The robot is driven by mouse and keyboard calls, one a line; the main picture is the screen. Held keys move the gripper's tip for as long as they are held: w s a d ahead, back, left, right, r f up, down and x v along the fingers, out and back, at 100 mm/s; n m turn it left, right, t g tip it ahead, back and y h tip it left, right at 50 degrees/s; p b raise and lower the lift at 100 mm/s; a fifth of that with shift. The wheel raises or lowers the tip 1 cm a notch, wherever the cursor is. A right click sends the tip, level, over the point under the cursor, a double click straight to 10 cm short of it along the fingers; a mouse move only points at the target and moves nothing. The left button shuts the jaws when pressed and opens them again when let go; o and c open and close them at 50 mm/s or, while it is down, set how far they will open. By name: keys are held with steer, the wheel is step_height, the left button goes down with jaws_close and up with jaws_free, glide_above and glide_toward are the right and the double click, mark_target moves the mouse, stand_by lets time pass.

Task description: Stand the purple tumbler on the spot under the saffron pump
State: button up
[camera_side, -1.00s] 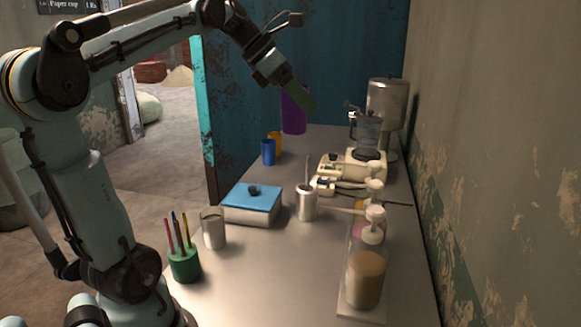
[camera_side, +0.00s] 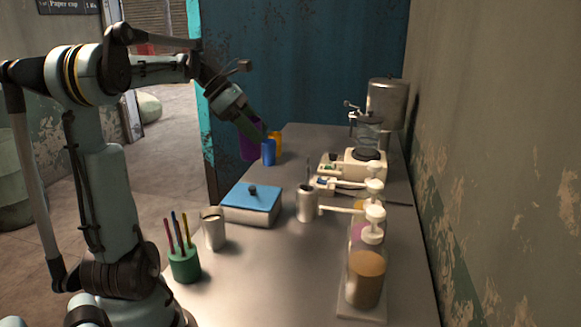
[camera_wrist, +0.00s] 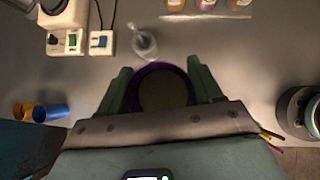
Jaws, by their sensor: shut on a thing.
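My gripper (camera_side: 256,130) is shut on the purple tumbler (camera_side: 249,149). In the wrist view the tumbler (camera_wrist: 163,90) is seen from above between the two green fingers, and it looks empty. Several pump bottles stand in a row along the right side. The far one (camera_wrist: 176,5) looks yellow-orange, the middle one (camera_side: 359,231) pinkish, the near one (camera_side: 366,278) tan. White pump spouts point left. A marked spot under them is not clear.
A blue cup (camera_side: 268,152) and an orange cup (camera_side: 276,140) stand near the tumbler. A blue-lidded box (camera_side: 252,203), metal cup (camera_side: 307,204), tin cup (camera_side: 214,230) and green pen holder (camera_side: 184,264) stand nearer. A blender (camera_side: 368,140) is at the back right. The front middle counter is clear.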

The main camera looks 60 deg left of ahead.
step_height(320, 180, down, 11)
steer(key=w+d, duration=1.4)
step_height(320, 180, down, 8)
steer(key=shift+w+d+r, duration=0.1)
steer(key=shift+r, duration=0.15)
steer(key=shift+f, duration=0.55)
steer(key=o, duration=1.2)
